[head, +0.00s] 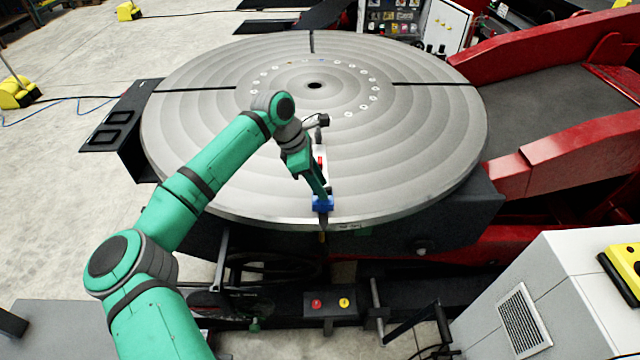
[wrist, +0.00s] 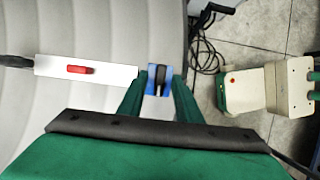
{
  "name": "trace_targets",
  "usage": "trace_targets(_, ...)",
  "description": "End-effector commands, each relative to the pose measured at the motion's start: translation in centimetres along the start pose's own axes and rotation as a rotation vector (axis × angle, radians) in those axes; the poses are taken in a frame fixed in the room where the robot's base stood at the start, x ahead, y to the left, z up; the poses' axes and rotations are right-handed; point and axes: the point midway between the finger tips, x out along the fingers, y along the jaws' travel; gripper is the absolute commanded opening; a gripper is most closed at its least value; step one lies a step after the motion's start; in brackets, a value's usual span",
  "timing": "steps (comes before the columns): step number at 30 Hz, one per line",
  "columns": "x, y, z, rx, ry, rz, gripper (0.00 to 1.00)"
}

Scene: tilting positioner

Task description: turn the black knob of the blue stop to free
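The blue stop (head: 322,204) sits at the near rim of the big round grey table (head: 420,150). In the wrist view the blue stop (wrist: 150,90) shows between my fingertips, with its narrow black knob (wrist: 160,78) on it. My gripper (head: 321,192) reaches down over the stop in the head view and hides part of it. In the wrist view my gripper (wrist: 161,82) has its two green fingers apart, one on each side of the stop. The knob looks narrower than the gap between the fingers. I cannot tell how high the fingertips are above it.
A pale bar with a red piece (wrist: 80,69) lies on the table beside the stop. A white cabinet (head: 545,290) stands at right, and red beams (head: 570,160) flank the table.

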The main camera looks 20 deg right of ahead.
Motion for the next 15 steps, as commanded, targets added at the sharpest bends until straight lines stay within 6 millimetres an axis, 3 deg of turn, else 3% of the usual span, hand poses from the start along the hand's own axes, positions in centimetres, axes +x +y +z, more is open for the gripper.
trace_targets(9, 0.34, 0.0, 0.0, 0.0, 0.0, 0.0, 0.31)
trace_targets(10, 0.33, 0.0, 0.01, 0.0, 0.0, 0.0, 0.29)
trace_targets(13, 0.32, 0.01, 0.01, 0.0, 0.0, 0.0, 0.05)
trace_targets(15, 0.32, 0.01, 0.01, 0.0, 0.0, 0.0, 0.0)
